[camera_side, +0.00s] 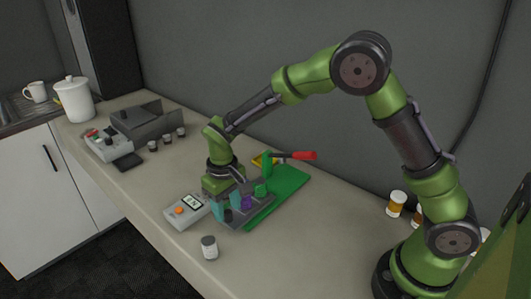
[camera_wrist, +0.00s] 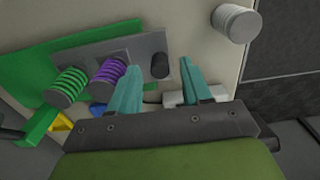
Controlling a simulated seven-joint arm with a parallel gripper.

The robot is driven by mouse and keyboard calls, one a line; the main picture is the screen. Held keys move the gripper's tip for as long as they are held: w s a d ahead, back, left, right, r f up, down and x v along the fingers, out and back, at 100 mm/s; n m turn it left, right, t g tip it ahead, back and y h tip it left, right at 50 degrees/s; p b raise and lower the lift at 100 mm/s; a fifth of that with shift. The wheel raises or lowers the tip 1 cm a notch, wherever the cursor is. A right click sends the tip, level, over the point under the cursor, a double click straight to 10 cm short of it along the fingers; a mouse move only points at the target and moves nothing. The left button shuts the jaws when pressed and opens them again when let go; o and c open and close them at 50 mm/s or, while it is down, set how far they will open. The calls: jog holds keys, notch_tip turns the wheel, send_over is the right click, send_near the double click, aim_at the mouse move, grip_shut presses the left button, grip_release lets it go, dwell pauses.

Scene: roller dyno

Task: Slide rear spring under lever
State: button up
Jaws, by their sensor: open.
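A green spring (camera_wrist: 66,87) and a purple spring (camera_wrist: 108,76) stand side by side at a grey plate (camera_wrist: 150,45) in the wrist view. The purple spring (camera_side: 247,202) also shows in the side view, partly hidden by my gripper. Which one is the rear spring I cannot tell. My gripper (camera_wrist: 160,66) is open, its teal fingers apart and empty, with the purple spring just left of the left finger. A dark round peg (camera_wrist: 160,65) on the plate shows between the fingertips. The lever's red handle (camera_side: 305,155) sticks out to the right above the green base (camera_side: 288,188).
A white box with a display and orange button (camera_side: 184,211) is beside my gripper. A white-capped jar (camera_side: 209,247) stands near the counter's front edge. Amber bottles (camera_side: 397,203) stand at the right. The front-right counter is clear.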

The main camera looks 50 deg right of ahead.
jog(key=shift+f, duration=1.05)
grip_shut()
